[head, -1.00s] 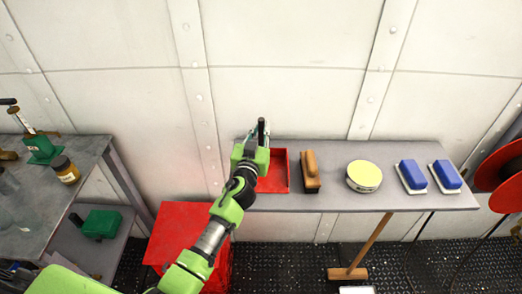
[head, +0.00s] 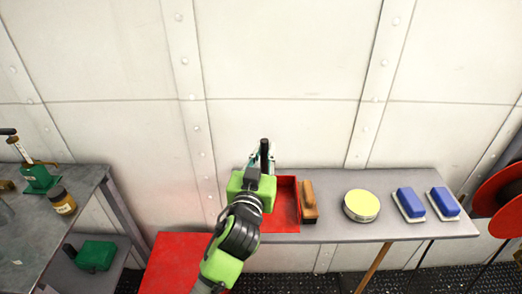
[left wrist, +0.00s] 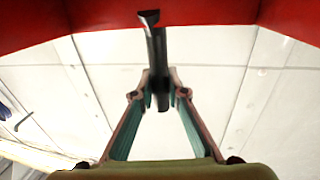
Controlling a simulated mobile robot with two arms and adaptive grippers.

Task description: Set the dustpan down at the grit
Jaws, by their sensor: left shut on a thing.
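My left gripper (head: 264,160) is shut on the black handle of the red dustpan (head: 287,212). In the head view the pan lies partly behind my wrist, in front of the grey bench's left end, and looks raised a little off it. In the left wrist view the gripper (left wrist: 158,90) closes around the black handle, and the red pan (left wrist: 45,22) fills the top corners. I cannot make out any grit. My right gripper is not in view.
On the grey bench (head: 345,232) stand a wooden brush (head: 309,203), a round yellow-topped tin (head: 361,205) and two blue-and-white blocks (head: 411,203). A red box (head: 175,263) stands below left. A side table (head: 60,220) is at left, a red reel (head: 498,200) at right.

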